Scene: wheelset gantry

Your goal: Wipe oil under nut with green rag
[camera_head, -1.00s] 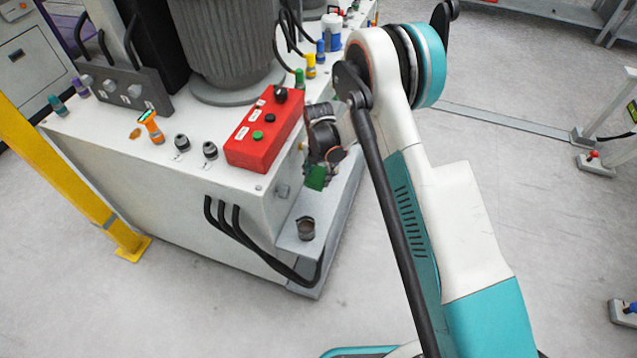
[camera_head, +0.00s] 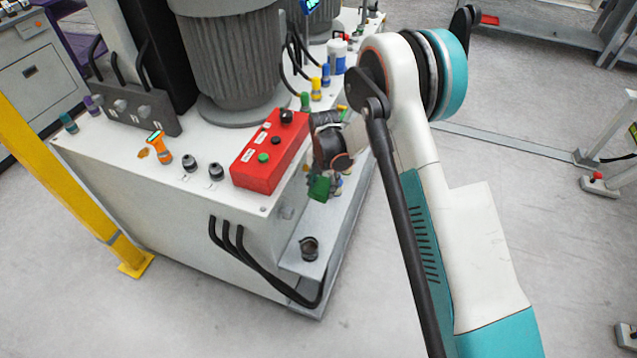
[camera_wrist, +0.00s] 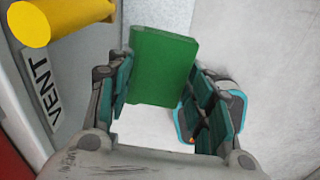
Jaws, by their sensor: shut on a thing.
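The green rag (camera_head: 319,187) looks like a small flat block. It is between the fingers of my gripper (camera_head: 322,176), beside the right side of the white cabinet, above a low ledge. In the wrist view the rag (camera_wrist: 162,62) sits between the teal-padded fingers of my gripper (camera_wrist: 163,90). A brown-orange patch (camera_head: 143,153) lies on the cabinet top next to an orange device with a green display (camera_head: 157,142); I cannot tell whether it is the oil. I cannot identify the nut for certain.
A red control box (camera_head: 268,155) stands on the cabinet top (camera_head: 120,165), left of my gripper. A dark cup-like part (camera_head: 309,248) stands on the ledge (camera_head: 318,270). The wrist view shows a yellow cylinder (camera_wrist: 30,22) near a VENT label (camera_wrist: 42,90). Open floor lies to the right.

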